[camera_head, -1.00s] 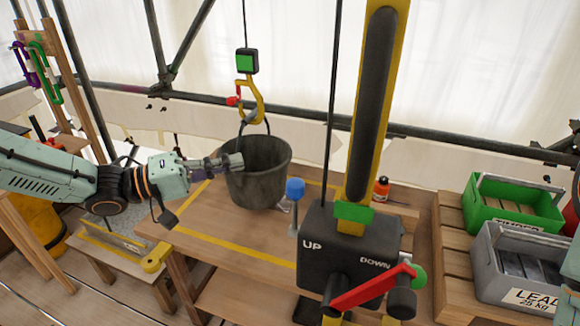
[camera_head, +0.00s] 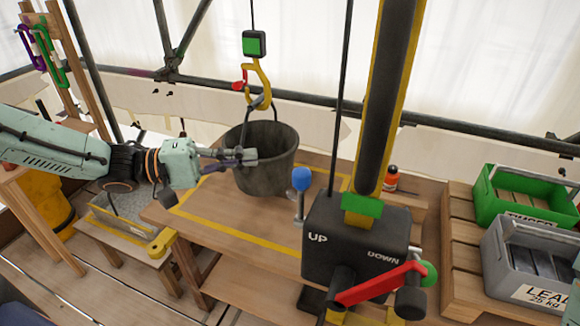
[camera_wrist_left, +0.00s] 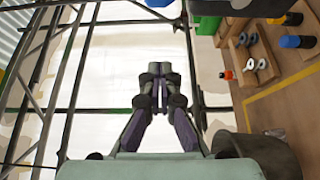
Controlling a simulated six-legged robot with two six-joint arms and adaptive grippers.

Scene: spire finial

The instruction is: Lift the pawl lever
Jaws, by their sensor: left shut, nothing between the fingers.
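A short upright lever with a blue knob (camera_head: 301,180) stands at the left of the dark winch box (camera_head: 350,236). It looks like the pawl lever. The box is marked UP and DOWN and has a red crank arm (camera_head: 378,286). My left gripper (camera_head: 250,157) is shut and empty. In the head view it lies across the left side of the dark bucket (camera_head: 266,165), left of the blue knob and apart from it. I cannot tell whether it touches the bucket. The wrist view also shows its closed fingers (camera_wrist_left: 160,82). My right gripper is out of view.
A yellow hook (camera_head: 258,85) hangs above the bucket, which stands on the wooden table (camera_head: 225,200). A yellow-edged post (camera_head: 388,100) rises behind the box. Green (camera_head: 525,205) and grey (camera_head: 530,262) crates stand at the right. A small orange bottle (camera_head: 391,178) is behind the post.

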